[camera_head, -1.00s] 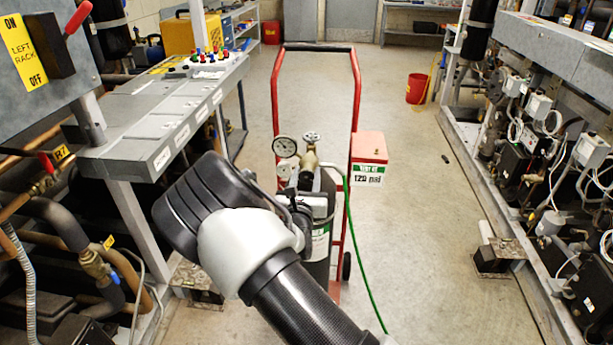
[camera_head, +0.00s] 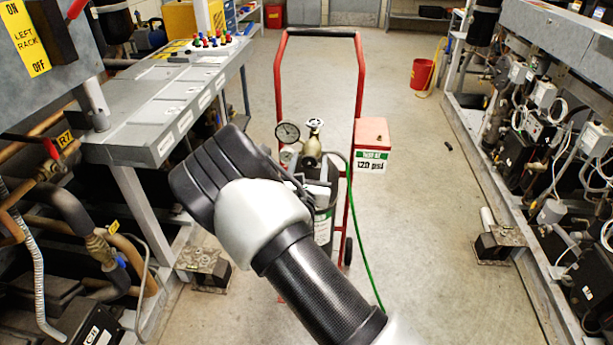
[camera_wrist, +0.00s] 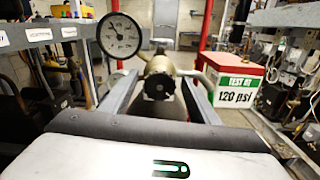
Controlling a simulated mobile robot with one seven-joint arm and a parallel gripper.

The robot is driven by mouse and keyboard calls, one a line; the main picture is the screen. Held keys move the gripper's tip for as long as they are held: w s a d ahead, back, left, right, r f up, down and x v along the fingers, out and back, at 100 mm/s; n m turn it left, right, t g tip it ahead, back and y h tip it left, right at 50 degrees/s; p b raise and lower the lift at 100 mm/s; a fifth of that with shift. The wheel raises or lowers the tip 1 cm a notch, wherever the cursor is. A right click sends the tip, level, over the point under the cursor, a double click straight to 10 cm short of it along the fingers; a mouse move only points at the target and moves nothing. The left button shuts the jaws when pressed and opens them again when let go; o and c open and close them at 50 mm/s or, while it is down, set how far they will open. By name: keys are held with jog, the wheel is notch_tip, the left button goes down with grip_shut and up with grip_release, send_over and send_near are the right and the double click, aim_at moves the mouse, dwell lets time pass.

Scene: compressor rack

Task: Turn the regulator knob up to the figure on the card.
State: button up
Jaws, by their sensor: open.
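The regulator (camera_head: 311,150) is a brass body on the gas bottle on a red hand cart. Its dark round knob (camera_wrist: 159,86) faces me in the wrist view. A round white gauge (camera_wrist: 119,35) stands up left of it and also shows in the head view (camera_head: 288,132); its reading is too small to tell. The card (camera_wrist: 237,97) on a red and white box reads "TEST AT 120 psi". My gripper (camera_wrist: 158,92) is open, its fingers to the left and right of the knob in the picture. I cannot tell whether they touch it. My arm hides part of it in the head view.
The red cart handle (camera_head: 280,85) rises behind the regulator. A green hose (camera_head: 362,255) runs down from it. A grey panel ledge (camera_head: 130,137) is close on the left, and a rack of compressors (camera_head: 565,150) stands on the right. The floor between cart and right rack is mostly clear.

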jog(key=s+p, duration=0.2)
jog(key=s, duration=1.5)
jog(key=shift+a, duration=0.3)
